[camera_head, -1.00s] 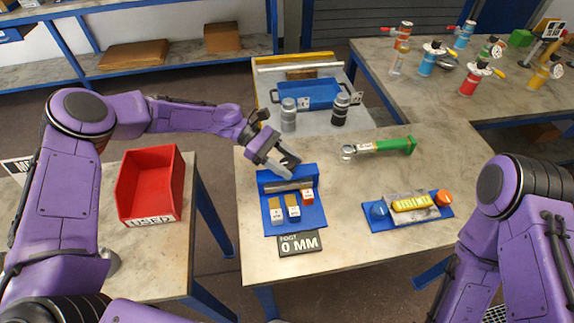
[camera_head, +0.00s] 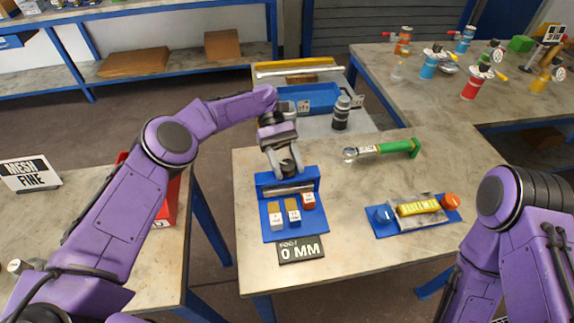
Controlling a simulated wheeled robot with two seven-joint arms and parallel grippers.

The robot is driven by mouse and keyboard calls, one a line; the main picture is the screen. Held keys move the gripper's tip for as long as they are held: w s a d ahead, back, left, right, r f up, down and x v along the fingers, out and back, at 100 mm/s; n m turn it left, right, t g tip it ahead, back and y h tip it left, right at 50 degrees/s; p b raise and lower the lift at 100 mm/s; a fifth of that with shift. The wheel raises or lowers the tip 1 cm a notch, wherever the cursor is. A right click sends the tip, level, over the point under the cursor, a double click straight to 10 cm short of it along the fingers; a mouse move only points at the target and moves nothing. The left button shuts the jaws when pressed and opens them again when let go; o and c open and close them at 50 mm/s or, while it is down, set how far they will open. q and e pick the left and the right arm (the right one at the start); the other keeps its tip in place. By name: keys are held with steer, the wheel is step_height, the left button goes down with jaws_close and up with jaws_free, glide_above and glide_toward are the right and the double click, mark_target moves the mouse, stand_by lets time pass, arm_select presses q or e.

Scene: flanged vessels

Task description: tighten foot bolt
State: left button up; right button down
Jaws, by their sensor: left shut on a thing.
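My left gripper (camera_head: 286,170) points down over the back of a blue fixture (camera_head: 266,181) on the middle table. It is shut on a small dark round piece (camera_head: 288,165), whose identity I cannot tell. A grey metal bar (camera_head: 288,189) lies across the fixture just below the fingertips; I cannot tell whether they touch. A black plate reading FOOT 0 MM (camera_head: 301,249) sits at the fixture's front. A green-handled wrench (camera_head: 400,147) with a metal ring head lies to the right, apart from the gripper. No foot bolt can be clearly picked out. My right gripper is out of view.
Several small tagged blocks (camera_head: 293,208) stand in the fixture. A blue tray (camera_head: 383,231) with a yellow device (camera_head: 418,207) is at right. A dark canister (camera_head: 341,113) stands behind. A red bin (camera_head: 166,212) is partly hidden by my left arm. Table between fixture and wrench is clear.

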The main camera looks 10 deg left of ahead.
mark_target(287, 165)
arm_select(q)
steer(key=shift+s+f, duration=0.15)
steer(key=shift+f, duration=0.05)
stand_by(0.4)
steer(key=o, duration=1)
steer(key=shift+d+r, duration=0.1)
steer(key=shift+r, duration=0.25)
step_height(287, 165, up, 3)
steer(key=shift+f, duration=0.1)
steer(key=s+d+r+b, duration=0.1)
steer(key=s+r, duration=0.2)
steer(key=s, duration=0.1)
steer(key=s+r+b, duration=0.1)
steer(key=s+r, duration=0.2)
steer(key=s, duration=0.2)
steer(key=s+d+r+b, duration=0.1)
steer(key=s+r, duration=0.2)
steer(key=s, duration=0.1)
steer(key=shift+s+d+r, duration=0.35)
